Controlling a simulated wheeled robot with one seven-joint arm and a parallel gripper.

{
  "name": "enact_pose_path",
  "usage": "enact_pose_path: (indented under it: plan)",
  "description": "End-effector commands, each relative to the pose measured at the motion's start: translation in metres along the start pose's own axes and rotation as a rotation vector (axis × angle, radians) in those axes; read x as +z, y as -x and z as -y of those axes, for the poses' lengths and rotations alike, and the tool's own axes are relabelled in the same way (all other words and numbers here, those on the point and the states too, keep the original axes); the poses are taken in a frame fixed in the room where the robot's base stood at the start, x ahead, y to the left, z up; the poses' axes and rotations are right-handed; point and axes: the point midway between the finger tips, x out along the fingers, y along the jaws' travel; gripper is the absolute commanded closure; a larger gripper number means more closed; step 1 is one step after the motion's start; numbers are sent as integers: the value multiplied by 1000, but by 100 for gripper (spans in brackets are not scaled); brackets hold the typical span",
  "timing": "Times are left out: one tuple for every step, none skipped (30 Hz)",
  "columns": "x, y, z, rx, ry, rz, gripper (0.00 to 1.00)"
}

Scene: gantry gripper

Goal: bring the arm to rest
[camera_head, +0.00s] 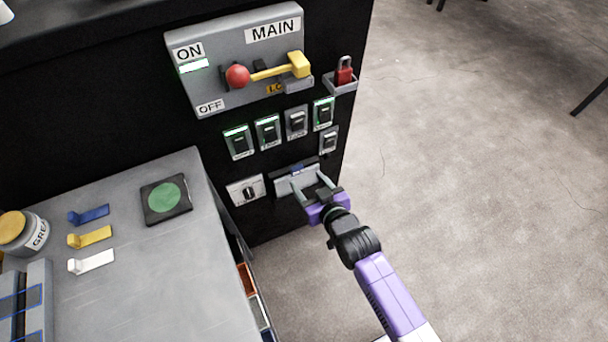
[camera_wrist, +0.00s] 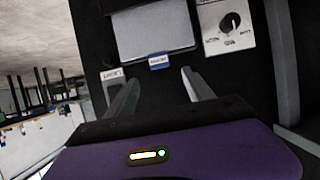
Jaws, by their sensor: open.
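My arm (camera_head: 389,293) reaches up from the lower right toward the black panel in the head view. My gripper (camera_head: 310,184) is open, its two fingers apart, in front of a grey plate with a small blue label (camera_head: 297,169) low on the panel. In the wrist view the fingers of my gripper (camera_wrist: 160,88) point at the grey plate (camera_wrist: 152,32), with the blue label (camera_wrist: 159,61) at its lower edge. Nothing shows between the fingers. I cannot tell whether the fingertips touch the plate.
A rotary knob (camera_head: 249,191) sits left of my gripper, with several switches (camera_head: 267,131) above. Higher is a MAIN board (camera_head: 205,88) with a red-knobbed yellow lever (camera_head: 270,72); a red padlock (camera_head: 344,72) sits beside it. A grey table (camera_head: 150,275) stands left. Open floor (camera_head: 480,190) lies right.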

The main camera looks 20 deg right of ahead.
Motion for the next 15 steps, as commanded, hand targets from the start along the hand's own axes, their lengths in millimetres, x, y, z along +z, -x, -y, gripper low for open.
enact_pose_path:
  plan:
    - [-1,4,0,0,0,-1,39]
    - [-1,5,0,0,0,-1,39]
    - [0,6,0,0,0,0,39]
    - [0,7,0,0,0,0,39]
    - [0,7,0,0,0,0,39]
    - [0,7,0,0,0,-1,39]
    - [0,7,0,0,0,-1,39]
    - [0,7,0,0,0,-1,39]
    - [0,7,0,0,0,-1,39]
    - [0,7,0,0,0,-1,39]
    - [0,7,0,0,0,-1,39]
    - [0,7,0,0,0,-1,39]
    - [0,7,0,0,0,-1,39]
    - [0,7,0,0,0,-1,39]
    - [0,7,0,0,0,-1,39]
